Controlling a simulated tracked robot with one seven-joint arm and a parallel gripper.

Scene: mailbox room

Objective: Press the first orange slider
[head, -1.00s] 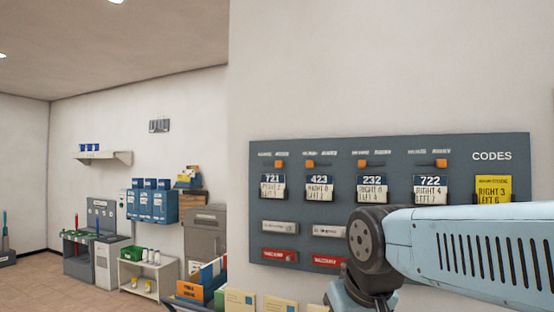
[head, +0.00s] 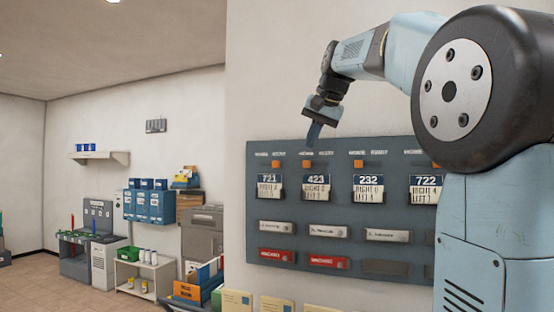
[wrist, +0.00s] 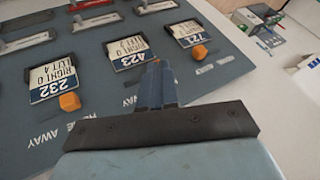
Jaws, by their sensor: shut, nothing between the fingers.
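A grey wall panel carries a row of orange sliders above numbered cards. The first orange slider, over card 721 (head: 269,187), is an orange block (head: 278,164); it also shows in the wrist view (wrist: 199,52). The second slider (head: 307,164) is above card 423 (head: 316,187) and mostly hidden behind my fingers in the wrist view. The third slider (head: 358,164) is above card 232. My gripper (head: 312,144) is shut and empty, pointing down at the panel's top near the second slider. Its fingertips (wrist: 157,66) appear right by card 423; contact cannot be told.
The panel (head: 300,222) also has silver label plates (head: 275,227) and red plates (head: 276,256) below. My arm hides its right part. Envelopes (head: 237,301) stand beneath it. Shelves and blue boxes (head: 150,205) stand far left.

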